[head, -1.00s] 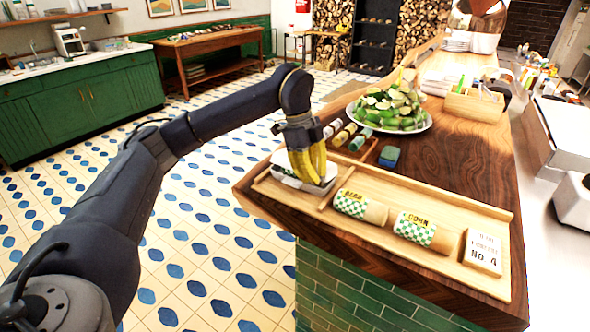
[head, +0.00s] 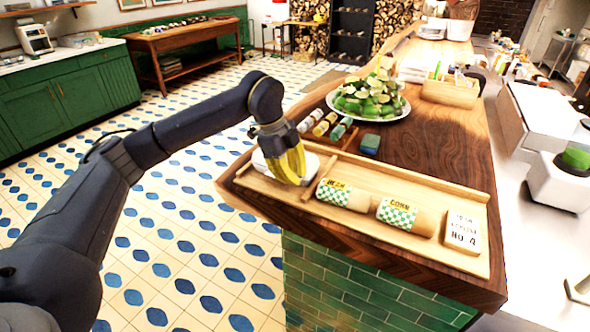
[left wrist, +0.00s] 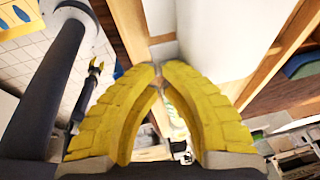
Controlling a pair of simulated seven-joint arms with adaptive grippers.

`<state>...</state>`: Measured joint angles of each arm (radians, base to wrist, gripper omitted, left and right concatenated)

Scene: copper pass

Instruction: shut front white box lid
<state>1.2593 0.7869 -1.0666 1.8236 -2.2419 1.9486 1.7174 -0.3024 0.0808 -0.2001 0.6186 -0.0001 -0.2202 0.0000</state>
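A low white box (head: 262,161) lies in the left end of the wooden tray on the counter's near corner. My left gripper (head: 296,181), with yellow fingers, points down over the box and hides its middle. In the left wrist view, its fingertips (left wrist: 160,68) come together with nothing visible held between them. A large white surface (left wrist: 222,35) lies just beyond them. I cannot tell whether the fingers touch the box or how its lid sits. A small yellow-tipped gripper (left wrist: 95,66), apparently my right one, shows far off in the left wrist view, too small to judge.
The wooden tray (head: 378,238) also holds two labelled rolls (head: 346,194) (head: 405,216) and a white sign card (head: 463,230). Behind are a blue-green block (head: 370,144), small rolls and a plate of green produce (head: 370,100). Open tiled floor lies left of the counter.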

